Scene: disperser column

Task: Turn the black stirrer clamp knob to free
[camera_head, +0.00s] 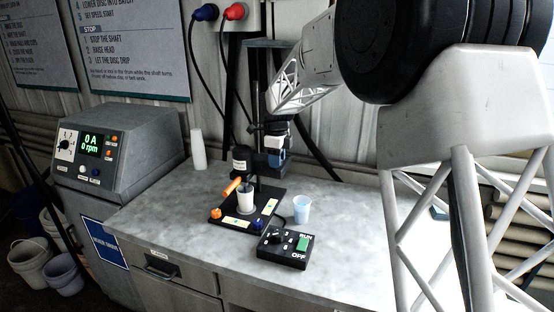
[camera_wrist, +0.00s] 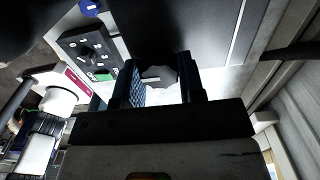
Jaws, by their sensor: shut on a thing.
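My gripper (camera_head: 274,152) is at the stirrer's column, above the black base plate (camera_head: 229,219). In the wrist view my gripper (camera_wrist: 162,82) has its two dark fingers, one with a blue ribbed pad, closed around a dark part. A grey faceted face (camera_wrist: 157,72) shows between them. I take the held part to be the black stirrer clamp knob; its outline and setting are hidden by the fingers and shadow. The stirrer column (camera_head: 262,75) stands upright behind. A white cup (camera_head: 246,201) stands on the base plate beside an orange handle (camera_head: 231,187).
A black control box (camera_head: 285,247) with RUN and OFF marks sits at the bench front. A translucent cup (camera_head: 302,210) stands right of the plate. A meter cabinet (camera_head: 118,148) reads 0 A, 0 rpm. The bench (camera_head: 345,232) is clear to the right.

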